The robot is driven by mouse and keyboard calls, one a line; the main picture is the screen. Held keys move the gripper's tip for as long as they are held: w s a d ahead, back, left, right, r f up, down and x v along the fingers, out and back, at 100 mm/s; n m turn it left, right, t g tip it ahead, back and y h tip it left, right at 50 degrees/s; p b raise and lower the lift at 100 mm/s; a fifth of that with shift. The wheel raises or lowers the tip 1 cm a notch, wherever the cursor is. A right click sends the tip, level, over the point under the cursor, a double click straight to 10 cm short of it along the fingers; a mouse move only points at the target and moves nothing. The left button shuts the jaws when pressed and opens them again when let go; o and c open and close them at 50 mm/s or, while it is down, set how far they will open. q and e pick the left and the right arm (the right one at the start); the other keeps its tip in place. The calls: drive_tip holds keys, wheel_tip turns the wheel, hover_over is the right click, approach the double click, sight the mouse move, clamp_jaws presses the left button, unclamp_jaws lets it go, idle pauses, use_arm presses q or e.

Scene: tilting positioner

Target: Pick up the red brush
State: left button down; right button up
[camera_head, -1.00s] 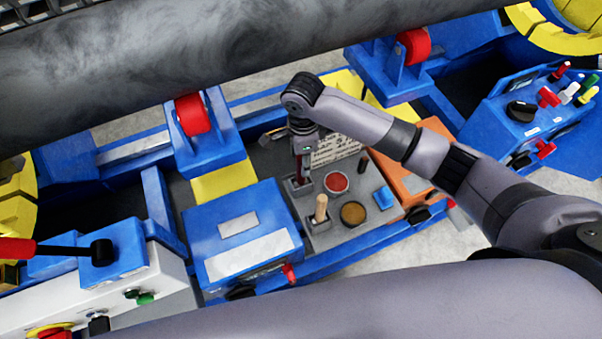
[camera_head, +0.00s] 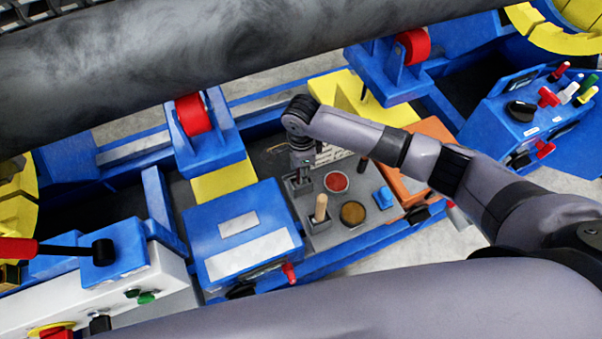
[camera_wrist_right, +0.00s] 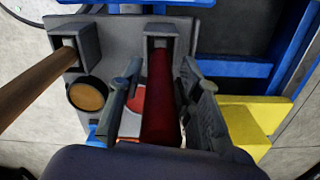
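The red brush (camera_wrist_right: 160,105) stands with its handle up in a grey holder (camera_wrist_right: 165,38), seen in the right wrist view. My right gripper (camera_wrist_right: 162,82) has one finger on each side of the red handle, with narrow gaps showing, so it looks open around it. In the head view my right gripper (camera_head: 299,172) points down over the holder (camera_head: 298,187) and hides most of the brush. Whether either finger touches the handle is hard to tell. My left gripper is out of view.
A wooden-handled brush (camera_head: 320,207) stands in a nearby holder. Beside the holders are a red cup (camera_head: 336,182), a brown cup (camera_head: 353,213) and a blue block (camera_head: 383,198). A blue box (camera_head: 240,235) lies to the left, an orange case (camera_head: 405,185) to the right.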

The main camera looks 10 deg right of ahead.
clamp_jaws()
drive_tip(key=shift+r, duration=0.1)
idle(0.3)
